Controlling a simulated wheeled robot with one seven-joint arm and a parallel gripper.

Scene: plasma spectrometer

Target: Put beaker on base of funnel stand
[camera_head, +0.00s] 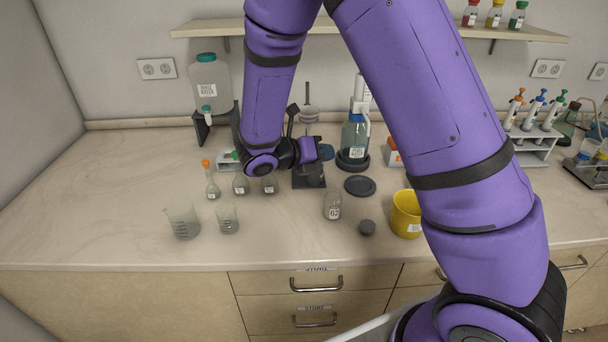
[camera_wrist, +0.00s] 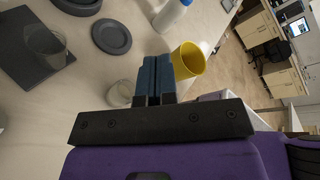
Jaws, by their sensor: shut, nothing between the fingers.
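The funnel stand shows in the head view, with its pale funnel (camera_head: 309,115) up behind my gripper and its dark base (camera_head: 309,181) below. The dark square base also shows at the left of the wrist view (camera_wrist: 22,72). A clear glass vessel, seemingly a beaker (camera_wrist: 43,42), stands upright on that base; in the head view my gripper hides that spot. My gripper (camera_head: 326,152) is above the counter near the stand. Its blue fingers (camera_wrist: 153,78) are shut and empty, apart from the glass vessel.
Two beakers (camera_head: 182,222) (camera_head: 228,219) stand front left, with flasks (camera_head: 211,184) behind. A jar (camera_head: 333,206), a dark disc (camera_head: 360,186), a yellow container (camera_head: 405,214) and a blue-capped bottle (camera_head: 354,138) stand right of the base. The left counter is clear.

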